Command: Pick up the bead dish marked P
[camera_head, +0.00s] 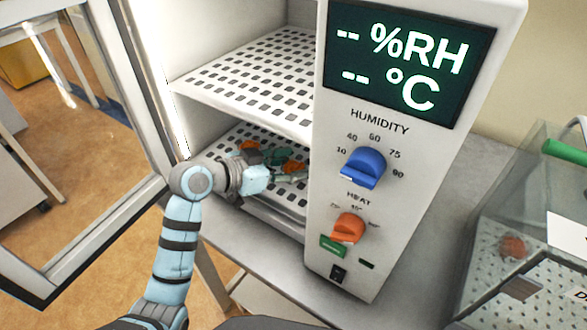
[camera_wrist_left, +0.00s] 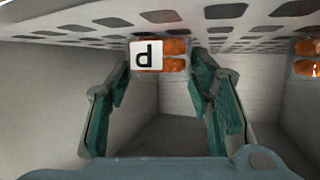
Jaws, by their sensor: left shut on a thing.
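The bead dish marked P (camera_wrist_left: 146,56) shows in the left wrist view as a white label with an inverted P beside orange beads. My left gripper (camera_wrist_left: 160,72) is shut on this dish, with a green finger on each side. In the head view my left gripper (camera_head: 287,178) reaches into the cabinet over the lower shelf, and orange beads of the dish (camera_head: 293,166) show at its fingertips. Its fingers partly hide the dish there. I cannot tell whether the dish touches the shelf. My right gripper is not in view.
Another dish of orange beads (camera_head: 248,150) stands on the perforated lower shelf (camera_head: 290,199), and it also shows in the left wrist view (camera_wrist_left: 305,68). The upper shelf (camera_head: 255,75) is empty above my gripper. The open door (camera_head: 150,90) is left, the control panel (camera_head: 345,240) right.

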